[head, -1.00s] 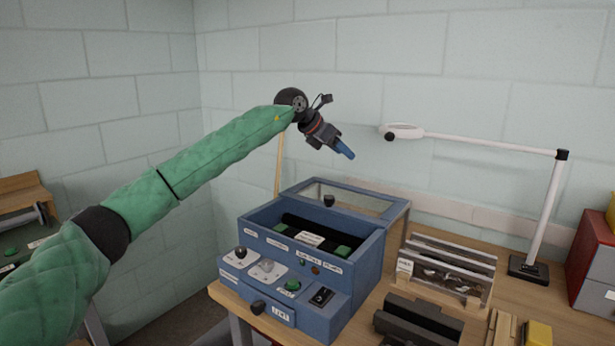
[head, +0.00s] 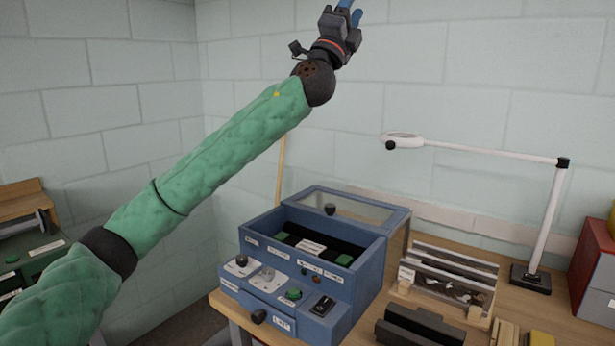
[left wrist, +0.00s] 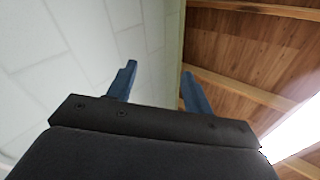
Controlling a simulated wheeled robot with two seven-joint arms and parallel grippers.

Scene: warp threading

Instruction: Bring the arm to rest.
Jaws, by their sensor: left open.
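My left arm (head: 205,165) in its green sleeve reaches up from the lower left in the head view. My left gripper (head: 350,14) is raised high above the bench near the top edge and points upward. In the left wrist view its two blue fingers (left wrist: 160,90) stand apart with nothing between them. Behind them are the pale wall and the wooden ceiling. My right gripper is in neither view.
Below the gripper, a blue machine (head: 300,262) with its glass lid (head: 345,212) raised stands on the wooden bench (head: 508,285). To its right are a rack (head: 450,275), a dark block (head: 420,325) and a white magnifier lamp (head: 545,215). The air around the gripper looks clear.

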